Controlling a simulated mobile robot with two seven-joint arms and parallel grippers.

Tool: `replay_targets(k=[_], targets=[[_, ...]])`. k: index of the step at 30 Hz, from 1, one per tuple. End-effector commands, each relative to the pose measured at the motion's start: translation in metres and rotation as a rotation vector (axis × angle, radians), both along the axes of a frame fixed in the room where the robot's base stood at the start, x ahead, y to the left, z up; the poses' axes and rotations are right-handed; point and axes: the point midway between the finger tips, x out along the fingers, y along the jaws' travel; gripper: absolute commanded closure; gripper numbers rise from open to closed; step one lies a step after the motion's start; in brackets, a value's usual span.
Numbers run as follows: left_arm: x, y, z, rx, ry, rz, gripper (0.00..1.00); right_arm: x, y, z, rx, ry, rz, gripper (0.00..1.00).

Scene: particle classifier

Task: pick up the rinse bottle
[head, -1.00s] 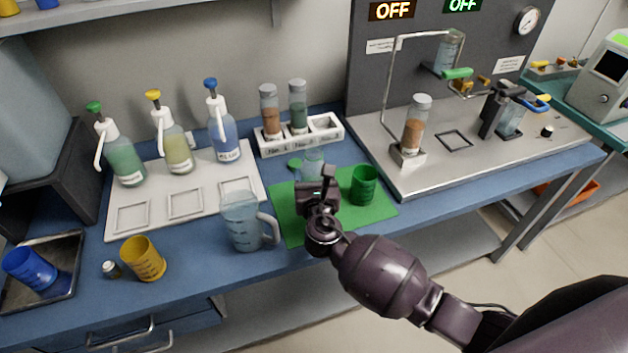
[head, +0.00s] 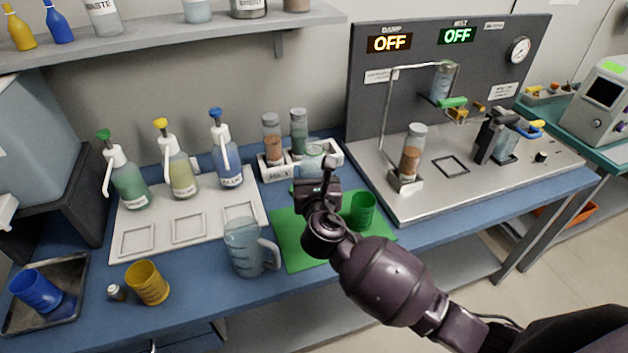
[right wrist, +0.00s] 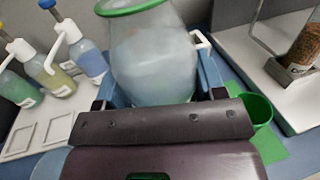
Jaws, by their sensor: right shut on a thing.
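My right gripper (head: 317,178) is shut on a clear, pale-bodied bottle (head: 312,152), which I take to be the rinse bottle. In the head view it stands up behind the gripper, in front of the vial rack, with its lower part hidden by the gripper. It appears raised above the green mat (head: 290,247). In the right wrist view the bottle (right wrist: 150,65) sits between the blue fingers, with a green ring at its top and a white piece on its right side. My left gripper is not in view.
A green cup (head: 363,212) stands on the mat right of the gripper. A clear jug (head: 243,250) stands to the left. The vial rack (head: 330,156) is close behind. Pump bottles stand on a white tray (head: 130,238). A steel rig (head: 480,165) is on the right.

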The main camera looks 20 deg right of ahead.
Motion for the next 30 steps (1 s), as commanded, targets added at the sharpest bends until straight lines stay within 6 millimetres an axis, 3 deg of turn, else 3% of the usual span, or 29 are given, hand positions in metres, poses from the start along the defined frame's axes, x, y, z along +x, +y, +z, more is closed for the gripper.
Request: replay_targets(k=[12,30], targets=[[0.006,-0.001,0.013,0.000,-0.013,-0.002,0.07,0.000,0.000,0.038,0.001,-0.004,0.001,0.72],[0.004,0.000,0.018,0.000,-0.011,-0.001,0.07,0.000,0.000,0.065,0.001,-0.003,0.000,0.72]])
